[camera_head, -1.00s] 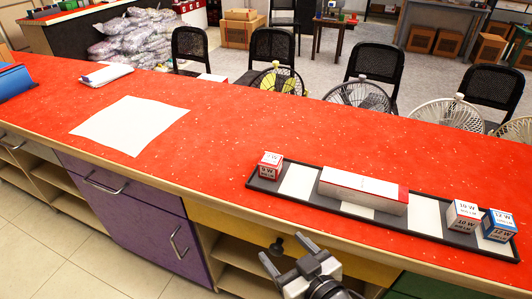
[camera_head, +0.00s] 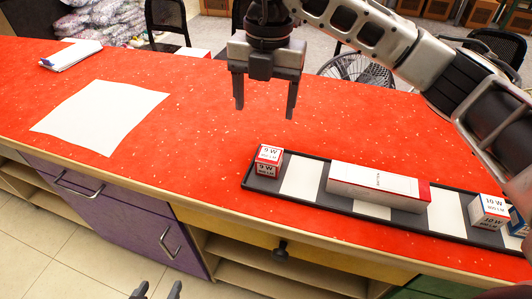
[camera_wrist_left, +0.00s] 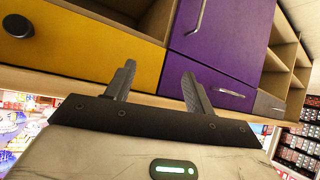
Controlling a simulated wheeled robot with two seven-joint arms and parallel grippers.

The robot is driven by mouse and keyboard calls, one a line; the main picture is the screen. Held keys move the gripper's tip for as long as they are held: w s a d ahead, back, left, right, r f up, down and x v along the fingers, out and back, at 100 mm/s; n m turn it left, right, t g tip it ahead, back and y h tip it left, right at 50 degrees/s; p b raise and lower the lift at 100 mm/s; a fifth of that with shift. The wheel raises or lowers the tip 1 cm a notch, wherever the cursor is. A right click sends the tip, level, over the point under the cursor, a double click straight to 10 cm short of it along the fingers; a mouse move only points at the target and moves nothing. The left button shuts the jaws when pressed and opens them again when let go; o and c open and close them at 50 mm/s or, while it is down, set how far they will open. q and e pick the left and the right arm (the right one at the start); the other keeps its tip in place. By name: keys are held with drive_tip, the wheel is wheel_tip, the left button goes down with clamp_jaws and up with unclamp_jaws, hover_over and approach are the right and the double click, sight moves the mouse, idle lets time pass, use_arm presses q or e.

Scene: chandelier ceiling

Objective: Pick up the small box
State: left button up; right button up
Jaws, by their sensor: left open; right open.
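A small red-and-white box marked 9 W (camera_head: 268,162) stands at the left end of a long black tray (camera_head: 310,205) on the red counter. A white box marked 10 W (camera_head: 488,212) and a blue box (camera_head: 518,226), partly hidden by my arm, stand at the tray's right end. My right gripper (camera_head: 265,110) is open and empty, pointing down above the counter, behind the 9 W box in the picture. My left gripper (camera_head: 157,290) shows only its fingertips low in front of the counter. In the left wrist view it is open (camera_wrist_left: 155,85) and empty, facing the drawers.
A long white-and-red box (camera_head: 378,187) lies in the middle of the tray. A white sheet (camera_head: 100,117) and a folded white item (camera_head: 70,55) lie on the left of the counter. Chairs and a fan (camera_head: 355,72) stand behind it. The counter between sheet and tray is clear.

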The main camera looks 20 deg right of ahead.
hover_over(269, 154)
drive_tip(key=shift+h, duration=0.3)
wheel_tip(269, 154, down, 9)
drive_tip(key=shift+p, duration=0.45)
drive_tip(key=shift+f+p, duration=0.55)
drive_tip(key=shift+f, duration=2.55)
drive_tip(key=shift+c, duration=0.3)
drive_tip(key=c, duration=1)
